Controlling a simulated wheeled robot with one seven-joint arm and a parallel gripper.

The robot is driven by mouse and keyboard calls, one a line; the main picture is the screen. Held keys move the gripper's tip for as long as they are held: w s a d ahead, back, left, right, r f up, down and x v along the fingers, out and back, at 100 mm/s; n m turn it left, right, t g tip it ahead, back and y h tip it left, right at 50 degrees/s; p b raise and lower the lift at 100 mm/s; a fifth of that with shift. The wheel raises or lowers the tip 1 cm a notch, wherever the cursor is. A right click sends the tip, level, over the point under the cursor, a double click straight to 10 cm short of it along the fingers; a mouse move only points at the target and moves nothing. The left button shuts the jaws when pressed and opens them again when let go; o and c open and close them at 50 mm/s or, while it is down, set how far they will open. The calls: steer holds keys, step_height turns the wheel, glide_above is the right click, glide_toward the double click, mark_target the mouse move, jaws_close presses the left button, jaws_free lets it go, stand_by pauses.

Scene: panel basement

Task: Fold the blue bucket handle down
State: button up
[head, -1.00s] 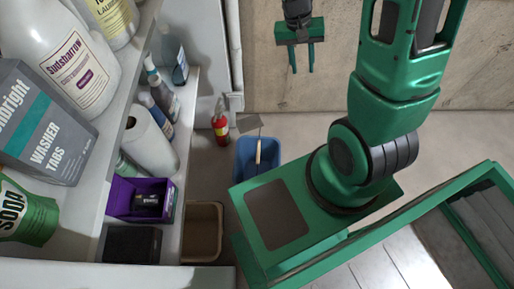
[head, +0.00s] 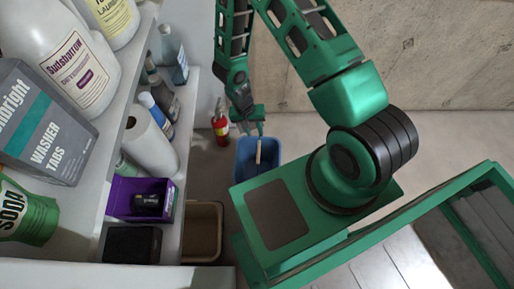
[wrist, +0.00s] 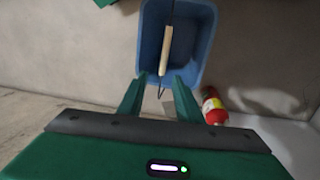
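The blue bucket (head: 243,162) stands on the floor between the shelf and my base; it also shows in the wrist view (wrist: 196,42). Its handle has a pale wooden grip (head: 258,152) on a dark wire. In the wrist view the grip (wrist: 167,48) crosses over the bucket's opening, and the handle looks raised. My gripper (head: 252,131) is at the bucket's far side. In the wrist view my gripper (wrist: 158,84) is open, with the wire's near end showing between the fingertips. I cannot tell whether a finger touches the handle or rim.
A red fire extinguisher (head: 221,124) stands left of the bucket, close to my gripper in the wrist view. A beige bin (head: 203,232) is nearer on the floor. The white shelf (head: 189,150) with bottles and boxes borders the left. Floor along the back wall is clear.

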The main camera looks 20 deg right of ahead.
mark_target(258, 150)
steer(key=x, duration=0.4)
steer(key=a+x, duration=0.1)
steer(key=x, duration=0.3)
steer(key=s+x, duration=0.1)
steer(key=x, duration=0.3)
steer(key=shift+a+f, duration=0.3)
steer(key=shift+f, duration=0.2)
jaws_close()
